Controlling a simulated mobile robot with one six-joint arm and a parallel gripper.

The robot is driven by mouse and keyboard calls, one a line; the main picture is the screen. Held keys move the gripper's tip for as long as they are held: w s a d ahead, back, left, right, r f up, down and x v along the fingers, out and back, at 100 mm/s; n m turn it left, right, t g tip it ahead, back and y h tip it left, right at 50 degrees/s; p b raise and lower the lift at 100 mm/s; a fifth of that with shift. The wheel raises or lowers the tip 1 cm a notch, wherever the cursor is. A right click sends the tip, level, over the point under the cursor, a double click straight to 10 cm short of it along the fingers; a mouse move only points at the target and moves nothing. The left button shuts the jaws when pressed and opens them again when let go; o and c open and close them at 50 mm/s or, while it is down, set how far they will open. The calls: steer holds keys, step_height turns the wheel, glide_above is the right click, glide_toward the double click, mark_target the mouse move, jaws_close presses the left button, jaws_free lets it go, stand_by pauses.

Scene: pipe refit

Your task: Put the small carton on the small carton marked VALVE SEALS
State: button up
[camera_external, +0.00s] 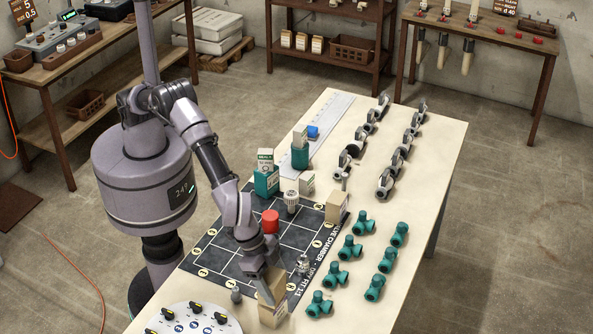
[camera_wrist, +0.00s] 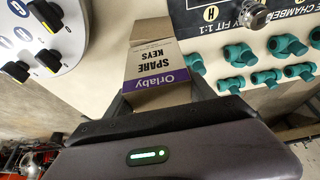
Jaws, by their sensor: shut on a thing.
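A small cardboard carton (camera_wrist: 158,58) with a white and purple label reading Orlaby SPARE KEYS sits between the fingers of my gripper (camera_wrist: 160,98) in the wrist view. In the external view my gripper (camera_external: 268,274) is shut on this carton (camera_external: 273,308) at the table's near end, beside the mat's corner. I cannot tell whether it touches the table. Toward the mat's far end, a white carton with green lettering (camera_external: 265,160) stands on a teal block (camera_external: 266,184). Its lettering seems to include SEALS, but is too small to read surely. Another brown carton (camera_external: 336,208) stands at the mat's right edge.
The dark gridded mat (camera_external: 222,246) holds a red cylinder (camera_external: 270,221) and a white ribbed part (camera_external: 291,200). Several teal pipe fittings (camera_external: 349,248) stand to the right. A round dial panel (camera_external: 190,322) lies at the near left.

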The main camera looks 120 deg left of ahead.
steer(key=shift+f, duration=0.4)
steer(key=o, duration=1.6)
